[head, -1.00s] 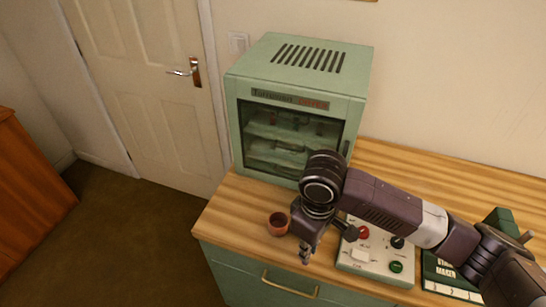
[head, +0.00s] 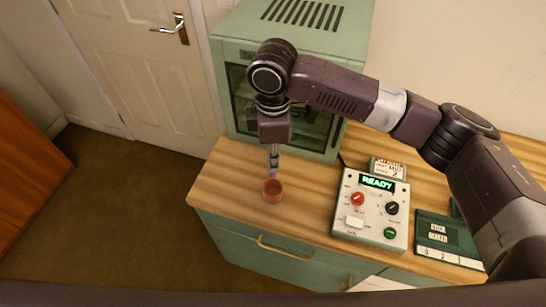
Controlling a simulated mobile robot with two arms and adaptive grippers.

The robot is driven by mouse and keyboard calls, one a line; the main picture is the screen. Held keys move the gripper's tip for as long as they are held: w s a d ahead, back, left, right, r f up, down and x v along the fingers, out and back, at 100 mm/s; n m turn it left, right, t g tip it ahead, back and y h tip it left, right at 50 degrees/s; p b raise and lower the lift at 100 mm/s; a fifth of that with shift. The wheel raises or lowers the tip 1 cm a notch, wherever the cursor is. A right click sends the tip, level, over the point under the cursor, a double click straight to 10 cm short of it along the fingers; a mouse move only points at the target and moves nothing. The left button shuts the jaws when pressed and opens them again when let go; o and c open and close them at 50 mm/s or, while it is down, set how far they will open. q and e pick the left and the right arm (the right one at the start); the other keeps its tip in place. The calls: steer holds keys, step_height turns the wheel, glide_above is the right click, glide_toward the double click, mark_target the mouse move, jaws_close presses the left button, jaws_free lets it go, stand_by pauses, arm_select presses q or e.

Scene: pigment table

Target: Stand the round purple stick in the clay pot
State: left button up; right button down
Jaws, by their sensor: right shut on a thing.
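The clay pot (head: 273,196) is a small reddish round cup standing on the wooden counter, in front of the green cabinet. My right gripper (head: 273,166) points straight down just above the pot's mouth. It is shut on the purple stick, of which little can be made out; its lower end appears to be at or inside the pot's opening. Whether the stick touches the pot's bottom is hidden. My left gripper is not in view.
A green glass-fronted cabinet (head: 228,58) stands behind the pot. A control box (head: 372,232) with a lit READY display and a dark green labelled box (head: 447,235) are to the right. The counter's front-left edge is close to the pot.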

steer(key=shift+f+b, duration=1.3)
steer(key=shift+f, duration=0.05)
step_height(320, 180, down, 2)
steer(key=b, duration=0.2)
steer(key=shift+b, duration=0.35)
steer(key=shift+f, duration=2.2)
